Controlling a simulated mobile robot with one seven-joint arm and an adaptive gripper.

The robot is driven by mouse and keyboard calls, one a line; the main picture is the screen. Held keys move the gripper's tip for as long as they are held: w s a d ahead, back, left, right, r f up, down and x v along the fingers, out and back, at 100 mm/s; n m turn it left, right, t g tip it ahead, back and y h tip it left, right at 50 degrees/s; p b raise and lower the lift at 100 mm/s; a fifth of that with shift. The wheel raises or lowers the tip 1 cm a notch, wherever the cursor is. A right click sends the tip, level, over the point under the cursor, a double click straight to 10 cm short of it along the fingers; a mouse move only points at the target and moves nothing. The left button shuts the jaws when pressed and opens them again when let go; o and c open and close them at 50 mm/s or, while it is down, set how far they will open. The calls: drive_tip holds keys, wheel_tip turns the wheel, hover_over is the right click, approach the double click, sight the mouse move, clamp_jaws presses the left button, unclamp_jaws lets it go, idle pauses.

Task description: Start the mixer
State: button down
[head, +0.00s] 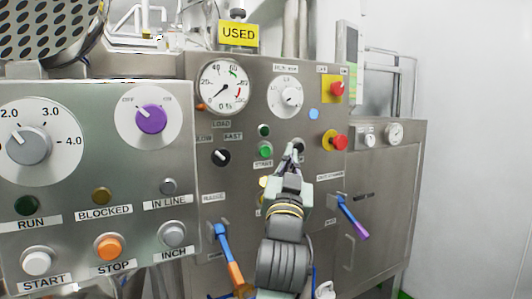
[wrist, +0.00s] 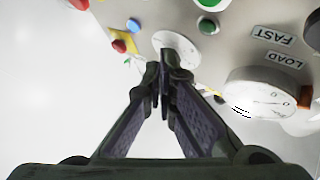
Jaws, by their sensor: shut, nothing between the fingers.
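On the near left panel, in the head view, a white button (head: 37,263) sits above a START label. An orange button (head: 109,246) is marked STOP and a grey button (head: 173,234) INCH. In the wrist view, my shut fingertips (wrist: 163,76) overlap a white dial (wrist: 177,47), with a green button (wrist: 208,25) above.
The left panel also has a purple knob (head: 151,118), a grey selector (head: 29,145) and a dark green RUN lamp (head: 26,206). Two red buttons on yellow plates, the upper (head: 338,89) and lower (head: 341,142), stand right of my gripper.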

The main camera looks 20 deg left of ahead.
sight(270, 152)
drive_tip(key=shift+w+a, duration=1.1)
drive_tip(key=shift+a, duration=0.35)
drive_tip(key=shift+w+a, duration=1.1)
drive_tip(key=shift+a, duration=0.3)
drive_tip(key=shift+a, duration=0.1)
drive_tip(key=shift+w+a+p, duration=0.25)
drive_tip(key=shift+p, duration=0.05)
drive_tip(key=shift+w+a, duration=0.25)
drive_tip(key=shift+a, duration=0.1)
drive_tip(key=shift+d, duration=0.1)
drive_tip(key=shift+s+d, duration=0.55)
drive_tip(key=shift+d, duration=0.05)
drive_tip(key=shift+s+d, duration=0.8)
drive_tip(key=shift+d, duration=0.2)
drive_tip(key=shift+s+d, duration=0.75)
drive_tip(key=shift+d, duration=0.25)
